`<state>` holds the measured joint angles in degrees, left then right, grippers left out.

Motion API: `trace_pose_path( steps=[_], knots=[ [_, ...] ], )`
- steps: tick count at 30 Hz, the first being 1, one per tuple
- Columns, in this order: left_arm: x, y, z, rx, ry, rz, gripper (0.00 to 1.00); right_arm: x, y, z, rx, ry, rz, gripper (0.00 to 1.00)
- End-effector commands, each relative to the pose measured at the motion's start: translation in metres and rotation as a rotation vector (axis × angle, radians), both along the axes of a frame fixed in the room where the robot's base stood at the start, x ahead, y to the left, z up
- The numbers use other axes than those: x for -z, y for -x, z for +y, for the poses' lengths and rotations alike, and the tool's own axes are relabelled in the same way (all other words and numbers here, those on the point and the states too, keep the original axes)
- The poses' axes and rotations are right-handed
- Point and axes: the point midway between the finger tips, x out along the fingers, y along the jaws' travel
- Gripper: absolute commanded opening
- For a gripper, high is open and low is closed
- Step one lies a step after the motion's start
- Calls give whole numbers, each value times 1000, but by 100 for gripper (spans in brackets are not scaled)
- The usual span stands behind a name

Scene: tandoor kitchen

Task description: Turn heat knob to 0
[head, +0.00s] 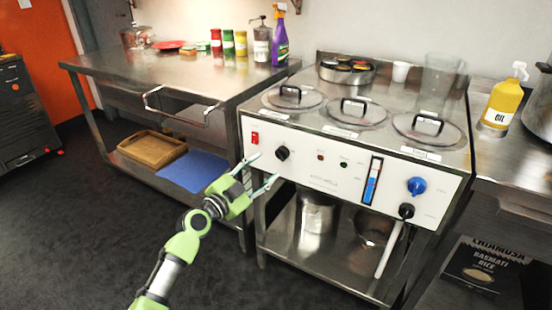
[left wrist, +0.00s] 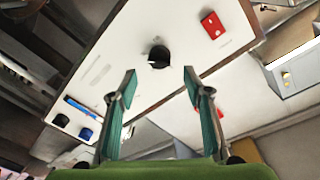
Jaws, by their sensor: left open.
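A round black knob (head: 283,153) sits on the white front panel (head: 325,176) of the steel food warmer, right of a red switch (head: 251,138). Its labels are too small to read, so its setting cannot be told. My left gripper (head: 266,168) is open and empty in front of the panel, with its fingers pointing at this knob. In the left wrist view the black knob (left wrist: 159,56) shows ahead, between and beyond the two fingertips (left wrist: 160,75), apart from them. A blue knob (head: 416,186) is at the panel's right. My right gripper is not in view.
Three lidded wells, one lid (head: 291,96) at the left, top the warmer. A blue-marked gauge (head: 372,181) and a black tap handle (head: 405,211) with a white pipe are on its front. A steel table (head: 170,68) stands left; an oil bottle (head: 502,100) is right.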

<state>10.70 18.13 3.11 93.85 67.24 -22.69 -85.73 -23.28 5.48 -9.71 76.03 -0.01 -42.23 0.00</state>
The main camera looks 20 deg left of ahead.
Motion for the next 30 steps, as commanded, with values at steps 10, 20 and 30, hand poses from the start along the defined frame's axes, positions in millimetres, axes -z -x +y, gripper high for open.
trace_pose_path(
  steps=[10, 20, 30],
  knots=[
    [0, -55, -16, 1, 3, 1, 45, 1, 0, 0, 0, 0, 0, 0],
    [1, -66, -19, 2, 0, 3, 45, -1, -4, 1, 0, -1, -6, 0],
    [1, -66, -19, 1, 0, 2, 8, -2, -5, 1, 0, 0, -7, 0]
  ],
)
